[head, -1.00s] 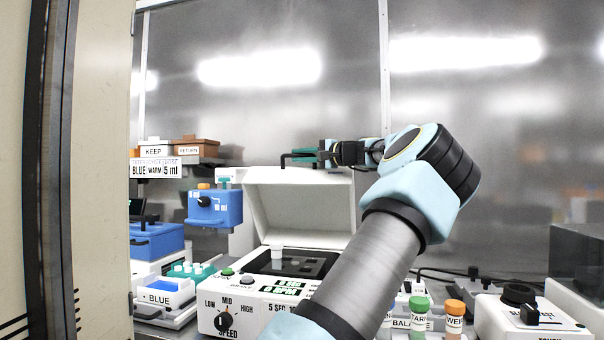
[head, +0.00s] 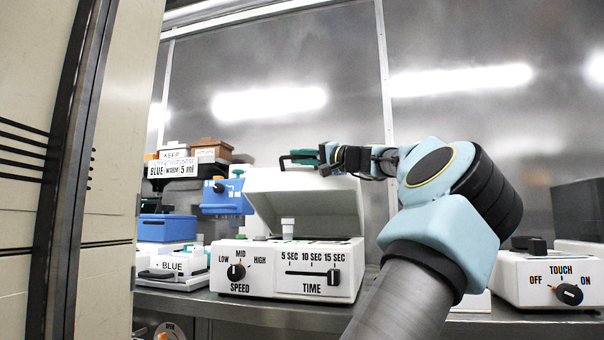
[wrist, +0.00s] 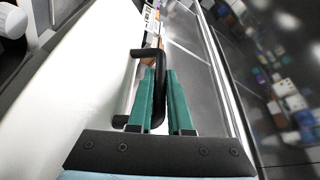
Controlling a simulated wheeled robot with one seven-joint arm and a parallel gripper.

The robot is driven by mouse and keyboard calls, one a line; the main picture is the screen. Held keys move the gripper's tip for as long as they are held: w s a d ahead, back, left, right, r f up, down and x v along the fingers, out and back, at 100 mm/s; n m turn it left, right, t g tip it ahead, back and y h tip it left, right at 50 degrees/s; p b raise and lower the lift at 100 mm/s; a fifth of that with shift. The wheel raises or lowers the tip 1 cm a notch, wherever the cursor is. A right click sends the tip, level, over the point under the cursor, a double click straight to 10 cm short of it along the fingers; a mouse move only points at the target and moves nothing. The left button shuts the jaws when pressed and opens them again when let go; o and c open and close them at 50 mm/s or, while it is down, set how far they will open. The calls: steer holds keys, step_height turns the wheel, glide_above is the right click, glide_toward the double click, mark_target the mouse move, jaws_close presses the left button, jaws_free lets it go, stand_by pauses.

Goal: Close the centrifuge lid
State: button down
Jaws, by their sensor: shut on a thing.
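The centrifuge (head: 262,256) is a white box with SPEED and TIME controls on its front, standing on the bench. Its lid (head: 300,180) stands raised at the back, with its hollow inner side facing me. A black bar handle (head: 284,159) is at the lid's top edge, and it also shows in the wrist view (wrist: 160,70). My gripper (wrist: 160,100) has green fingers, shut on this handle with the bar between them. In the head view my gripper (head: 305,157) is at the lid's top edge. The inside of the centrifuge is almost edge-on and mostly hidden.
A blue device (head: 226,197) and a rack labelled BLUE (head: 172,268) stand left of the centrifuge. A white TOUCH box (head: 547,277) is at the right. A tall beige panel (head: 40,170) with a dark edge fills the left side. A metal wall is behind.

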mark_target(293, 186)
steer(key=s+f+n+b, duration=0.1)
steer(key=s+f+b, duration=0.1)
steer(key=f+b, duration=0.1)
steer(key=s+f+n+y+b, duration=0.1)
steer(key=s+f+b, duration=0.1)
steer(key=b, duration=0.4)
steer(key=s+a+f+n+b, duration=0.1)
steer(key=s+f+b, duration=0.1)
steer(key=f+b, duration=0.2)
steer(key=shift+n+b, duration=0.3)
steer(key=shift+b, duration=0.3)
steer(key=shift+s+a+f+b, duration=0.1)
steer(key=shift+s+f+b, duration=0.3)
steer(key=shift+f+b, duration=0.65)
steer(key=shift+r, duration=0.25)
steer(key=c, duration=0.8)
jaws_free()
steer(key=shift+c, duration=0.2)
steer(key=p+v, duration=0.2)
steer(key=v, duration=0.8)
steer(key=shift+s+d+f, duration=0.1)
steer(key=shift+d, duration=0.25)
